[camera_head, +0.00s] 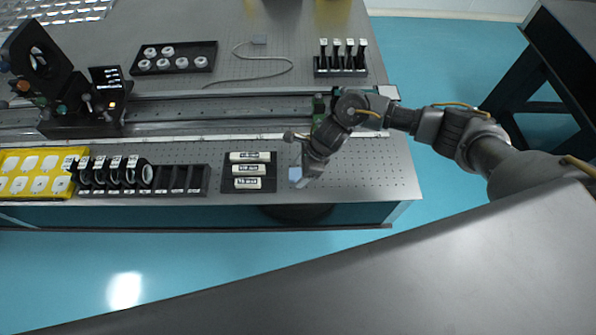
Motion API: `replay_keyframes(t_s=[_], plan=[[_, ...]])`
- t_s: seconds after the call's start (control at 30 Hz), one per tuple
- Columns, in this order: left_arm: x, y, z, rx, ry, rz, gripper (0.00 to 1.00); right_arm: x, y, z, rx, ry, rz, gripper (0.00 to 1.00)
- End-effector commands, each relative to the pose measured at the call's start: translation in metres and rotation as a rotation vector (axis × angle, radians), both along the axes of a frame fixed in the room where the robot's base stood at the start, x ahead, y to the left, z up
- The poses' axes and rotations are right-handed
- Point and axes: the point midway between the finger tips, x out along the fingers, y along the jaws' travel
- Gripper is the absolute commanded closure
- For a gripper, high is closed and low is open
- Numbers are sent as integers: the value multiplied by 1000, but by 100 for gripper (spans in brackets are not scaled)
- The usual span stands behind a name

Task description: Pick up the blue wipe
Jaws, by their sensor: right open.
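The blue wipe (295,174) is a small pale blue patch near the front edge of the optical table (380,183), just right of a black tray with white labelled pieces. My right arm comes in from the right. My right gripper (299,178) is open, over or right beside the wipe, and hides part of it. I cannot tell whether its fingers touch the wipe. My left gripper is not in view.
A black tray (227,184) with labelled cylinders sits close left of the wipe. Further left are a black rack (200,182) and a yellow tray (32,193). A rail (220,108) runs behind. A black holder (340,73) stands at the back right.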

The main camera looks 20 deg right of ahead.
Motion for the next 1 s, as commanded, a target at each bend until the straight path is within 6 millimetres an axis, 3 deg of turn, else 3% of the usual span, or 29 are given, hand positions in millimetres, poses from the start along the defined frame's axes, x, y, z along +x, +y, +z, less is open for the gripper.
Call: replay_keyframes(t_s=[0.33, 0.7, 1.0], plan=[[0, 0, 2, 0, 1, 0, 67, 1, 3, -10, 0, 0, 1, 35], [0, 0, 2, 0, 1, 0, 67, 1, 3, -9, 0, 0, 1, 82], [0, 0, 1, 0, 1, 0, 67, 1, 3, -9, 0, 0, 1, 86]])
